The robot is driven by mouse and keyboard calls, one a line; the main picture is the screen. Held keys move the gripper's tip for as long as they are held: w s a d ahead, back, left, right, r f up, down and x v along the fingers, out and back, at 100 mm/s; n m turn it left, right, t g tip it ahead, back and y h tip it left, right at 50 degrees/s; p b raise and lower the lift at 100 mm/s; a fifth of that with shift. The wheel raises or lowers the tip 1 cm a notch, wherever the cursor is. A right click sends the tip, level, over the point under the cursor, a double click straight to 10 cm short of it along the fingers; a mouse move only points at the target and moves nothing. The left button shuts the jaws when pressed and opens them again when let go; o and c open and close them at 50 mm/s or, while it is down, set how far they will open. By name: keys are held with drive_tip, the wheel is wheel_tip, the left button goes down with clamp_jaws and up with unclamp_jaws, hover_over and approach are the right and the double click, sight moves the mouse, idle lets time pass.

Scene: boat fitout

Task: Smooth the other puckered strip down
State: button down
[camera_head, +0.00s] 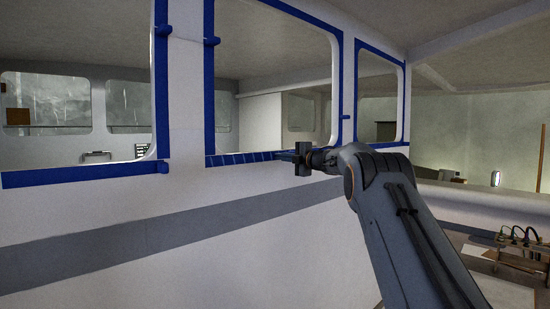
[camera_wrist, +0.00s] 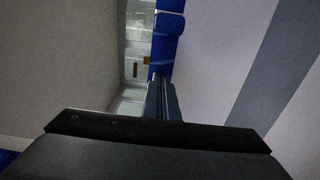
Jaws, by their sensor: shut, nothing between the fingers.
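Blue tape strips frame the window openings in the white cabin wall. The strip along the bottom edge of the middle window (camera_head: 240,158) shows several ridges across it, left of my gripper. My gripper (camera_head: 296,156) is shut and empty, with its tips at this lower strip near the window's right part. In the wrist view the shut fingers (camera_wrist: 162,98) meet the end of the visible blue strip (camera_wrist: 167,45), which has a raised fold. Whether the fingers press on it or hover just over it I cannot tell. The lower strip of the left window (camera_head: 85,174) looks flat.
A grey band (camera_head: 150,230) runs along the wall below. A bench (camera_head: 505,260) with cables stands at the lower right.

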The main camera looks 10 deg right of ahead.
sight(260, 157)
drive_tip(key=shift+a, duration=0.15)
drive_tip(key=shift+s+a+b, duration=0.35)
drive_tip(key=shift+s+a, duration=0.05)
drive_tip(key=shift+a, duration=0.35)
drive_tip(key=shift+s+a+b, duration=0.3)
drive_tip(key=shift+s+a, duration=0.1)
drive_tip(key=shift+a, duration=0.3)
drive_tip(key=shift+s+a+b, duration=0.4)
drive_tip(key=shift+a, duration=0.4)
drive_tip(key=shift+s+a+b, duration=0.35)
drive_tip(key=shift+a, duration=0.4)
drive_tip(key=shift+s+a, duration=0.15)
drive_tip(key=shift+a, duration=0.3)
drive_tip(key=shift+s, duration=0.1)
drive_tip(key=shift+s, duration=0.1)
